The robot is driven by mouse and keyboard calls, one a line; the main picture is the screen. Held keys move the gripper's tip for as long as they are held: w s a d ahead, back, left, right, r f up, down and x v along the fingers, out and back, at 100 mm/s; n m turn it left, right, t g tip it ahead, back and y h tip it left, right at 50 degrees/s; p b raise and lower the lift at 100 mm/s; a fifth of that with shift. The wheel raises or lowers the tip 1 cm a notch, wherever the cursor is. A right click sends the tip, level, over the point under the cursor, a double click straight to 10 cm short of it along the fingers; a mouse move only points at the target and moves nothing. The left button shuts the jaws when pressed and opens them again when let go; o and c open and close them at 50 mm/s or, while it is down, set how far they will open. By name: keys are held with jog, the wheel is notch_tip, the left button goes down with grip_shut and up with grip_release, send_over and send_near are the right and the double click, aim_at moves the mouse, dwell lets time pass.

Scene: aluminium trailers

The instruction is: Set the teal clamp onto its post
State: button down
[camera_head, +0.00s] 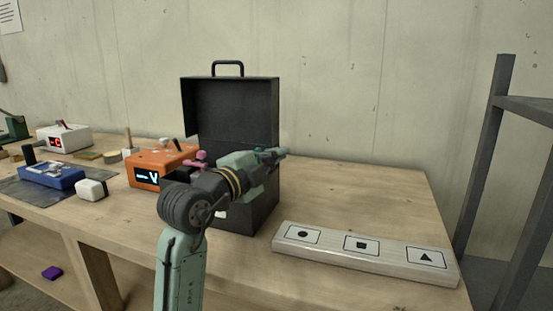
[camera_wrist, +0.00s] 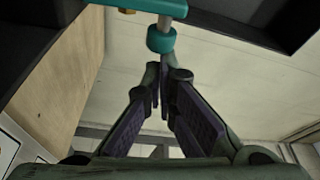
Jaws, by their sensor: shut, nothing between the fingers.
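My gripper (camera_head: 272,156) is in front of the open black case in the head view. In the wrist view the tips of my gripper (camera_wrist: 163,75) are together, with nothing between them. The teal clamp (camera_wrist: 161,41) shows at the top of the wrist view, just beyond the fingertips. It has a round teal end, a short grey shaft and a teal bar above, cut off by the picture's edge. I cannot tell whether the fingertips touch it. In the head view the clamp cannot be told clearly from my gripper. I cannot make out its post.
The black case (camera_head: 228,108) stands open on the wooden table (camera_head: 385,190). An orange box (camera_head: 142,175) with a display, a blue meter (camera_head: 50,176) and a white block (camera_head: 91,189) are to the left. A board with symbols (camera_head: 330,249) lies at the front right.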

jog(key=a+n+t, duration=0.1)
jog(key=n, duration=0.2)
jog(key=w+a+r+n+b, duration=0.1)
jog(key=a+n, duration=0.1)
jog(key=a+n+t+y, duration=0.1)
jog(key=n, duration=0.2)
jog(key=shift+w+a+r+n+t+b, duration=0.2)
jog(key=shift+r+n+t+b, duration=0.1)
jog(key=shift+r+b, duration=0.1)
jog(key=a+n, duration=0.1)
jog(key=n, duration=0.1)
jog(key=a+n+t+y, duration=0.1)
jog(key=n, duration=0.1)
jog(key=shift+w+a+f+n, duration=0.1)
jog(key=shift+w+f+n, duration=0.05)
jog(key=shift+w+n, duration=0.2)
jog(key=n, duration=0.1)
jog(key=a+n+y, duration=0.1)
jog(key=n, duration=0.1)
jog(key=shift+w+a+f+n+t, duration=0.25)
jog(key=shift+w+a+f+t, duration=0.05)
jog(key=shift+a+t, duration=0.1)
notch_tip(320, 180, up, 5)
jog(key=d+p, duration=0.1)
jog(key=p, duration=0.3)
jog(key=b+v, duration=0.4)
jog(key=v, duration=0.6)
jog(key=shift+f, duration=0.5)
jog(key=shift+a, duration=0.1)
